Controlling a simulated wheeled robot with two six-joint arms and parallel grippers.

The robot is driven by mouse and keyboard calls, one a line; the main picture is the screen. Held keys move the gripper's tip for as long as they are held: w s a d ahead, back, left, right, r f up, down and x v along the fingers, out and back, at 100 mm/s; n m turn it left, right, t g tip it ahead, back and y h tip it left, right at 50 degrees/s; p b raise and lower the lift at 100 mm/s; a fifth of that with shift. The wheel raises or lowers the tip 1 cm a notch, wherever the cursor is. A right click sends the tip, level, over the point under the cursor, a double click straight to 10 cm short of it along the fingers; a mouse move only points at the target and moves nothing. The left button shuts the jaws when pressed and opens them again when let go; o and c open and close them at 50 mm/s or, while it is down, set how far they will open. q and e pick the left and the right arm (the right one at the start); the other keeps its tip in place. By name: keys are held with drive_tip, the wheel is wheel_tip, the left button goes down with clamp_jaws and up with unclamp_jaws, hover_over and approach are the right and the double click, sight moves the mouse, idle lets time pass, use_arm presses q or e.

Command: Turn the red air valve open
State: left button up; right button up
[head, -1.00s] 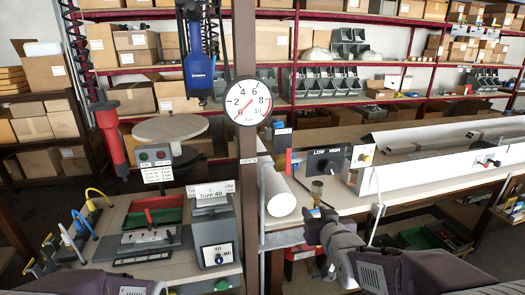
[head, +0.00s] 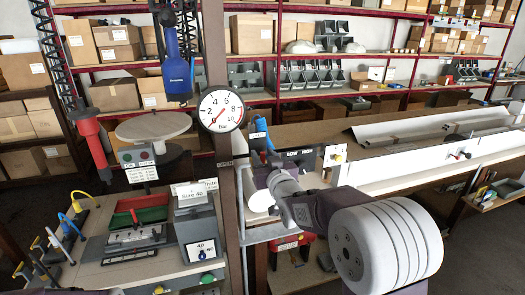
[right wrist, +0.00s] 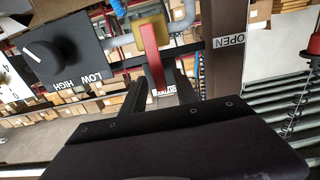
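The red valve lever (right wrist: 152,58) hangs from a yellow valve body (right wrist: 150,32) in the right wrist view. In the head view the lever (head: 270,143) shows only as a small red piece beside the post, partly hidden by my right arm. My right gripper (right wrist: 160,85) has its two dark fingers apart, with the lever seen between them. I cannot tell if either finger touches it. In the head view the right gripper (head: 273,162) is close to the valve and largely hidden by its wrist. My left gripper is out of view.
An OPEN label (right wrist: 229,41) is on the post beside the valve. A black LOW/HIGH knob box (right wrist: 56,50) is close by. The round pressure gauge (head: 221,109) has its red needle at lower left, near 0. A white profile (head: 430,165) lies on the right bench.

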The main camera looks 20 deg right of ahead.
drive_tip(key=shift+w+a, duration=0.1)
drive_tip(key=shift+w, duration=0.3)
drive_tip(key=shift+s, duration=0.1)
clamp_jaws()
idle(1.1)
